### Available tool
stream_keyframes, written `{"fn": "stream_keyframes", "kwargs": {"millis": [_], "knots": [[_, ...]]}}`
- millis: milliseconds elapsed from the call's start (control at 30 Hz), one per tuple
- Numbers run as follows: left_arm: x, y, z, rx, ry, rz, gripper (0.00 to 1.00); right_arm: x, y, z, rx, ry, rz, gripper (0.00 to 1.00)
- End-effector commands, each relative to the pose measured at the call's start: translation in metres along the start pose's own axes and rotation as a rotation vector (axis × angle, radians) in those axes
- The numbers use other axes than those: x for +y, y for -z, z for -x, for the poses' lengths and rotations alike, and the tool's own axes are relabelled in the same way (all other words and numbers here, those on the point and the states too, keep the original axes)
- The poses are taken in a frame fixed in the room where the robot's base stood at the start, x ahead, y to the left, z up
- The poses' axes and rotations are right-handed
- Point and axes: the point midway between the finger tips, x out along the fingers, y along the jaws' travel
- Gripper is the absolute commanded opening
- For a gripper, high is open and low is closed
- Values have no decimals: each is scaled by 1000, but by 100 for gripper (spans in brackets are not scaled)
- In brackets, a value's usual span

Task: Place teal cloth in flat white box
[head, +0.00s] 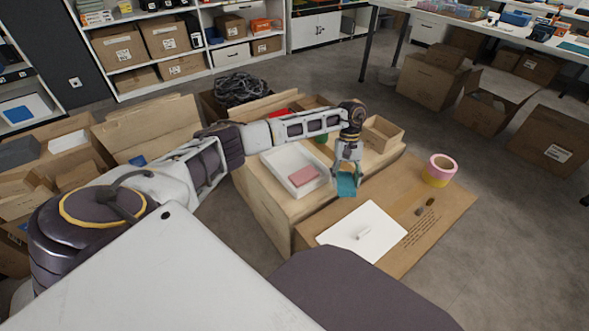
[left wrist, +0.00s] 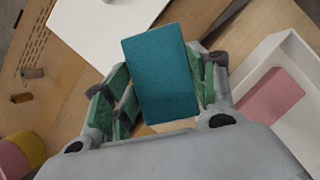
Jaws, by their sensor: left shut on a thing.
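The teal cloth (left wrist: 160,75) is a small flat rectangular piece between the fingers of my left gripper (left wrist: 158,100), which is shut on it. In the head view the teal cloth (head: 347,186) hangs below the left gripper (head: 348,172), over the right edge of the carton top. The flat white box (head: 295,168) lies open on the carton, left of the gripper. A pink cloth-like block (head: 304,177) lies inside it; it also shows in the left wrist view (left wrist: 272,98). My right gripper is not in view.
A pink and yellow tape roll (head: 439,170) stands at right. A small open wooden box (head: 383,134) and a green item (head: 321,138) are behind the arm.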

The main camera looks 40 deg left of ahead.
Motion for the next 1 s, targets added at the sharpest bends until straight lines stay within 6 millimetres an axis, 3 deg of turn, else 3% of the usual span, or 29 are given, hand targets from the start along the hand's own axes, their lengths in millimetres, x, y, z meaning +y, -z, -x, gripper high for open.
{"fn": "stream_keyframes", "kwargs": {"millis": [1000], "knots": [[-43, 47, 15, -1, -285, 687, 34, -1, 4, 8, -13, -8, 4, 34]]}}
